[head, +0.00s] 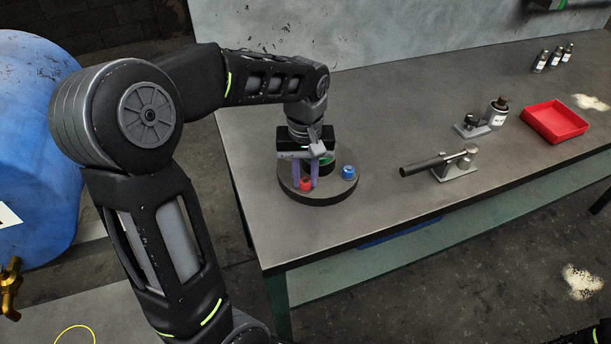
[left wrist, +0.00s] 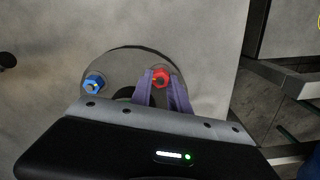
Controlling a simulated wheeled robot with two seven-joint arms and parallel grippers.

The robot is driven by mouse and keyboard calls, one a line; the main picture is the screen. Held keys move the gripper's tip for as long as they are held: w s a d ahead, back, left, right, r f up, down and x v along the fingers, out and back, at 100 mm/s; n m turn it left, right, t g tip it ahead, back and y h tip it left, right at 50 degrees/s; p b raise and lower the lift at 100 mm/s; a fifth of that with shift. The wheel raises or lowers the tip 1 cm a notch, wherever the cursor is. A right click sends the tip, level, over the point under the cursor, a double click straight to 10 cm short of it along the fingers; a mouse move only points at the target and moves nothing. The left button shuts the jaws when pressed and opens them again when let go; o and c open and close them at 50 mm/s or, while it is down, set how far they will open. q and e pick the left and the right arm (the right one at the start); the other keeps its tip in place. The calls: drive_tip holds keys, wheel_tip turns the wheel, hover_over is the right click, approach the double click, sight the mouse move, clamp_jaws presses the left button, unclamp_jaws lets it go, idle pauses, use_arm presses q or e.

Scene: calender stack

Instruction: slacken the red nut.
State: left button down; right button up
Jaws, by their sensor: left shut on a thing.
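The red nut (head: 306,185) sits near the front edge of a round dark disc (head: 335,191) on the bench. My left gripper (head: 305,184) reaches down from above, with its two purple fingers shut on the red nut. In the left wrist view the red nut (left wrist: 161,77) shows between the fingertips (left wrist: 161,80), one on each side. A blue nut (head: 348,172) sits on the same disc to the right, apart from the fingers; it also shows in the left wrist view (left wrist: 94,84). My right gripper is not seen.
A tool with a dark handle (head: 425,167) on a metal base lies to the right of the disc. Beyond it are a bottle (head: 498,112), a small metal block (head: 472,127), a red tray (head: 555,121) and several small vials (head: 555,58). The bench between disc and tool is clear.

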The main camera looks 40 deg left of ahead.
use_arm(q)
drive_tip(key=n, duration=0.4)
drive_tip(key=shift+n, duration=0.3)
drive_tip(key=shift+s+n+b, duration=0.1)
drive_tip(key=shift+n+b, duration=0.2)
drive_tip(key=shift+n, duration=1.4)
drive_tip(key=c, duration=1.2)
unclamp_jaws()
drive_tip(key=shift+c, duration=0.2)
